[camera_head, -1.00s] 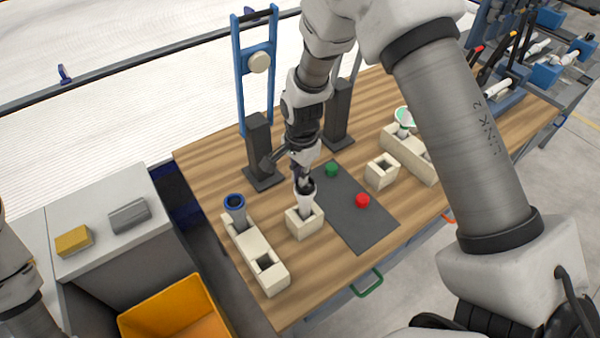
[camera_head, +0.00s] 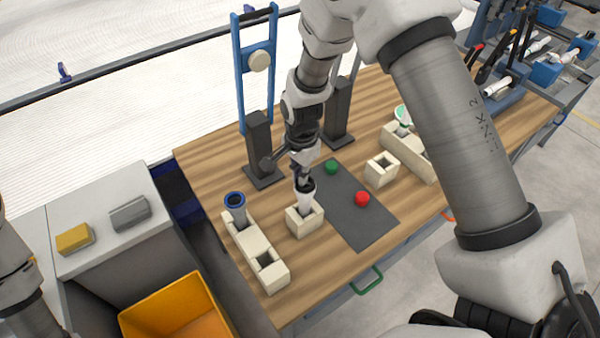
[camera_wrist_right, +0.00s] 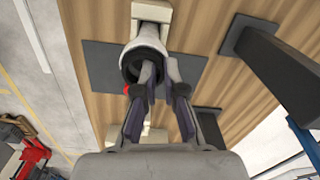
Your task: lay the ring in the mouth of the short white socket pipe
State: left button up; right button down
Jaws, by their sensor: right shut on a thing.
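The short white socket pipe (camera_head: 306,197) stands upright in a cream block (camera_head: 304,221) near the table's middle. Its mouth also faces me in the right wrist view (camera_wrist_right: 149,42). My right gripper (camera_head: 302,181) is at this mouth, pointing down. In the right wrist view its fingers (camera_wrist_right: 160,70) are close together, one over the opening and one by the outer wall. The dark ring (camera_wrist_right: 129,68) shows at the mouth, partly hidden by the fingers, which are shut on it. I cannot tell how deep it sits. My left gripper is out of view.
A grey pipe with a blue rim (camera_head: 236,209) stands in a long cream block (camera_head: 255,252) to the left. A green piece (camera_head: 332,167) and a red piece (camera_head: 362,199) lie on the dark mat (camera_head: 350,220). Dark posts stand behind; another cream block (camera_head: 381,170) is right.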

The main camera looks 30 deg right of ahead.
jog(key=shift+f, duration=0.1)
jog(key=c, duration=0.7)
grip_release()
notch_tip(320, 180, up, 7)
jog(key=p, duration=0.6)
dwell(0.5)
dwell(0.5)
